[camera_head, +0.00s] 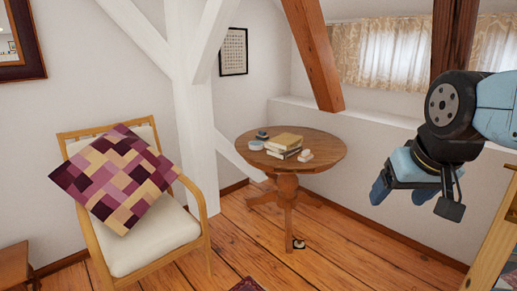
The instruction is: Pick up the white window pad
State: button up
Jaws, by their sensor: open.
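A small white block-like object (305,156), perhaps the white window pad, lies on the right part of a round wooden table (330,152), beside a small stack of books (285,140). It is too small to identify surely. My gripper (414,203) hangs at the right of the view, pointing down, in front of the low white wall. Its jaws are open, with nothing seen between them. In the picture it is well to the right of the table, apart from everything on it.
A blue object (262,135) and a small pale dish (256,145) are on the table's left part. A wooden armchair (165,240) with a patchwork cushion (115,180) stands left. A small dark-and-white item (298,244) lies on the floor by the table's foot. Timber braces rise behind.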

aim_at(305, 156)
jog(key=u, duration=0.25)
jog(key=i, duration=2.65)
